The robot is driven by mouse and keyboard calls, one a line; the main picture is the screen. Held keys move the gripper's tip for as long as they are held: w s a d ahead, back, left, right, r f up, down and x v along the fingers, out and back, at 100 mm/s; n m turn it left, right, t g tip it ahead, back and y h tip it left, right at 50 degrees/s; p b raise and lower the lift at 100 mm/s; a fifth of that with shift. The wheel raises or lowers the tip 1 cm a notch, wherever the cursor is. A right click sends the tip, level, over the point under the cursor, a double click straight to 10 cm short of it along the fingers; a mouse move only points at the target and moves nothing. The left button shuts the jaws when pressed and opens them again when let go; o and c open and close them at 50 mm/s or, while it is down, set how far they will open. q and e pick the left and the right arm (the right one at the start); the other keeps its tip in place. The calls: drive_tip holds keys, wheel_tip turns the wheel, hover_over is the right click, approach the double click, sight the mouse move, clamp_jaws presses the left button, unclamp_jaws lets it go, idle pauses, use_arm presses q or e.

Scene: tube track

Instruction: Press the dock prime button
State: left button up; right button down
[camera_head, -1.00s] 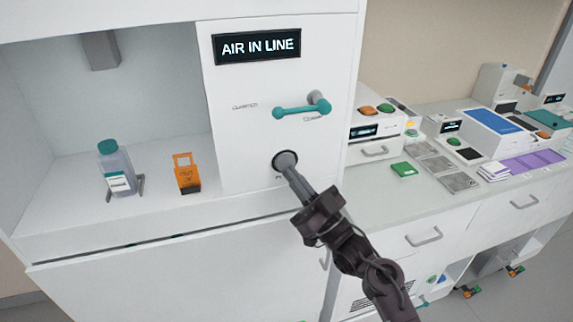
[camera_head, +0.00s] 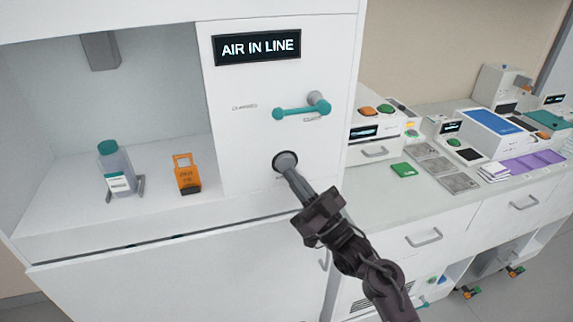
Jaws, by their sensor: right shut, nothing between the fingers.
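The dock prime button (camera_head: 284,160) is a round grey button in a dark ring on the white cabinet front, below the teal lever. My right gripper (camera_head: 290,172) is shut and empty. Its fingertips are at the button and cover its lower part; they look to be touching it, but the exact contact is hidden. The display (camera_head: 257,46) above reads "AIR IN LINE". My left gripper is not in view.
A teal lever handle (camera_head: 300,111) sticks out just above my right gripper. A bottle with a teal cap (camera_head: 117,168) and an orange box (camera_head: 187,174) stand in the open bay at left. A counter with devices (camera_head: 495,132) is at right.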

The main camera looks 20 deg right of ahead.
drive_tip(key=shift+w, duration=0.2)
idle(0.6)
drive_tip(key=shift+w, duration=0.25)
drive_tip(key=shift+w+b, duration=0.35)
drive_tip(key=shift+w, duration=0.15)
idle(0.7)
drive_tip(key=shift+s, duration=0.2)
drive_tip(key=shift+s+p, duration=0.4)
drive_tip(key=shift+s, duration=0.35)
drive_tip(key=s+p, duration=0.2)
drive_tip(key=s, duration=0.3)
